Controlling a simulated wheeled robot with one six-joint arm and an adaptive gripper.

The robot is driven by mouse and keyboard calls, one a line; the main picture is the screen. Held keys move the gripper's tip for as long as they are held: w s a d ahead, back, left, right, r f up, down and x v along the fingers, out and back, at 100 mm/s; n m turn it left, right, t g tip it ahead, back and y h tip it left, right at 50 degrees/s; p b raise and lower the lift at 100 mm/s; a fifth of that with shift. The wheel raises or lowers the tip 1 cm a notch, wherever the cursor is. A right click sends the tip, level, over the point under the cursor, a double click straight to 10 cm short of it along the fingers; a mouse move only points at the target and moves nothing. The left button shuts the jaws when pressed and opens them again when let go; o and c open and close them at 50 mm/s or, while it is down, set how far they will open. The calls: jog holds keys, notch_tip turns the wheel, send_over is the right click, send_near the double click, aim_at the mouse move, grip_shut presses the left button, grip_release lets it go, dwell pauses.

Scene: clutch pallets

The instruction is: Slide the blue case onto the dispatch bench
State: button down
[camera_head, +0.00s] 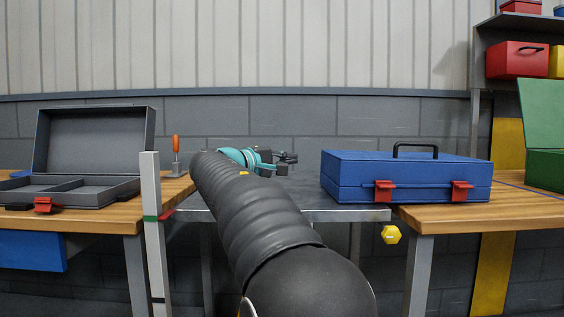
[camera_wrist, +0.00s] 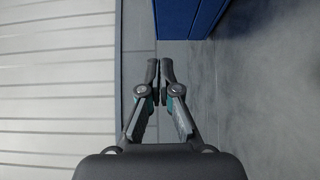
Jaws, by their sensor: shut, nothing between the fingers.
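The blue case (camera_head: 405,178) is closed and upright, with a dark handle on top and two red latches facing me. Its left part is over the grey metal surface (camera_head: 340,214) and its right part over the right wooden bench (camera_head: 520,216). Nothing in view labels either wooden bench as the dispatch bench. My gripper (camera_head: 288,158) is shut and empty, left of the case with a gap between them. In the wrist view my gripper's fingertips (camera_wrist: 160,62) are together, and part of the blue case (camera_wrist: 186,14) shows beyond them. My arm hides part of the metal surface.
The left wooden bench (camera_head: 100,221) bears an open grey case (camera_head: 95,140) and an orange-handled tool (camera_head: 176,146). A pale post (camera_head: 152,230) stands before its right end. An open green case (camera_head: 545,130) is behind right, below a shelf with a red box (camera_head: 515,60).

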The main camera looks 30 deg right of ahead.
send_near(327, 157)
jog(key=w+d, duration=0.3)
jog(key=shift+w+d+r, duration=0.1)
jog(key=shift+w+d, duration=0.05)
jog(key=shift+w, duration=0.1)
jog(key=shift+s+d, duration=0.75)
jog(key=shift+d, duration=0.15)
jog(key=shift+s+d, duration=0.3)
jog(key=shift+d, duration=0.2)
